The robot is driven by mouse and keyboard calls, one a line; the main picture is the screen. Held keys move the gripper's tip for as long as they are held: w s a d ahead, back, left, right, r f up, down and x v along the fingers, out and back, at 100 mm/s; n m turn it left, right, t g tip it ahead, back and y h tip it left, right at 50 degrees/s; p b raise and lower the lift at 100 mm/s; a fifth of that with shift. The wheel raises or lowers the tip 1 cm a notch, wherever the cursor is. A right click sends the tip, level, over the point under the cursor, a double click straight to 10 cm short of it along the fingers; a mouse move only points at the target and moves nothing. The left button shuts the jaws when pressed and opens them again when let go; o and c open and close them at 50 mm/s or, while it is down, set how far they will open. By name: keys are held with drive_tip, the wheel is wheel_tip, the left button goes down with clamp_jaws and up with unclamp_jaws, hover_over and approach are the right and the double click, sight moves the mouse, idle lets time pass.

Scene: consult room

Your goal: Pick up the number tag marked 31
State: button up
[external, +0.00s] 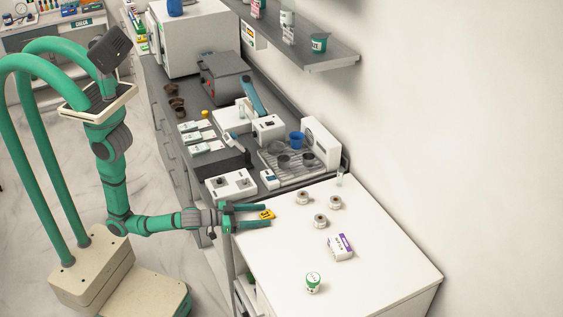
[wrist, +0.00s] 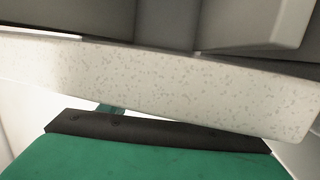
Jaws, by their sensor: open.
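A small yellow tag (external: 267,214) with dark marks lies on the white worktop near its left edge in the external view. Its number is too small to read. My gripper (external: 264,215) reaches in from the left, low over the worktop. Its two green fingers are spread apart and the tag shows between their tips. I cannot tell whether either finger touches it. The wrist view shows no tag, only speckled, grey and green surfaces close up.
Several small jars, one of them this jar (external: 320,221), a purple-white box (external: 340,247) and a green-white tub (external: 313,283) stand on the white worktop (external: 385,265). A wire rack (external: 272,160) and devices stand behind. The worktop's front right is clear.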

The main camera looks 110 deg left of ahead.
drive_tip(key=shift+c, duration=0.6)
drive_tip(key=c, duration=1.1)
